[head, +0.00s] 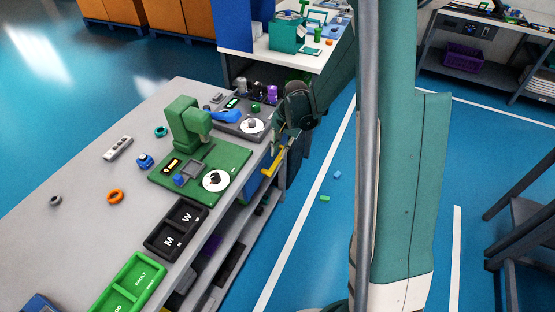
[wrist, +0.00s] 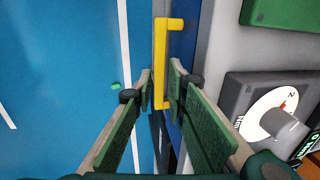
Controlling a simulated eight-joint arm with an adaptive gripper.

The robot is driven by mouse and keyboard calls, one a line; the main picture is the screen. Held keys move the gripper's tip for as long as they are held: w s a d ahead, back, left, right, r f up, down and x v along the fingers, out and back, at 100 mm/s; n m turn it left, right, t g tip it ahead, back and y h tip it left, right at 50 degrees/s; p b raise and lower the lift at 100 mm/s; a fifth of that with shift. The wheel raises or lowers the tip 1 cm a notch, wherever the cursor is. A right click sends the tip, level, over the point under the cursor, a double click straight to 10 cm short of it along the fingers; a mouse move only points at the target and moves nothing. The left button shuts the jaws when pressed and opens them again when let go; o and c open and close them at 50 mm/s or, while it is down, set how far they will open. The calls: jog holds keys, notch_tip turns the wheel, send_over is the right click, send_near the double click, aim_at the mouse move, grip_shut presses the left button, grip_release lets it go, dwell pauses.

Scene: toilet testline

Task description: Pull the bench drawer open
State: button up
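The bench drawer (head: 253,187) has a blue front under the bench's right edge. Its yellow handle (head: 270,163) sticks out from the front. In the wrist view the yellow handle (wrist: 159,60) runs upright through the middle, with the blue drawer front (wrist: 193,40) to its right. My gripper (head: 277,143) is at the handle's far end, partly hidden by my own wrist. In the wrist view my gripper (wrist: 161,84) is open, with one fingertip on each side of the handle's lower part. A gap shows around the handle; contact is unclear.
The grey bench top (head: 85,185) carries a green fixture (head: 185,125), a dial unit (wrist: 265,110), black bins (head: 175,230) and a green tray (head: 133,283). Blue floor (head: 310,225) is clear right of the bench, apart from small pieces (head: 325,198).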

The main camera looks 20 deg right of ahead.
aim_at(277, 161)
jog(key=shift+w+a+f+b, duration=0.15)
jog(key=shift+f+b, duration=0.1)
jog(key=shift+f, duration=0.8)
jog(key=shift+w+a+f+b, duration=0.1)
jog(key=shift+a+f+b, duration=0.1)
jog(key=shift+f, duration=0.8)
jog(key=shift+w+a+f+b, duration=0.15)
jog(key=shift+f+b, duration=0.1)
jog(key=shift+f, duration=0.8)
jog(key=shift+d, duration=0.1)
grip_shut()
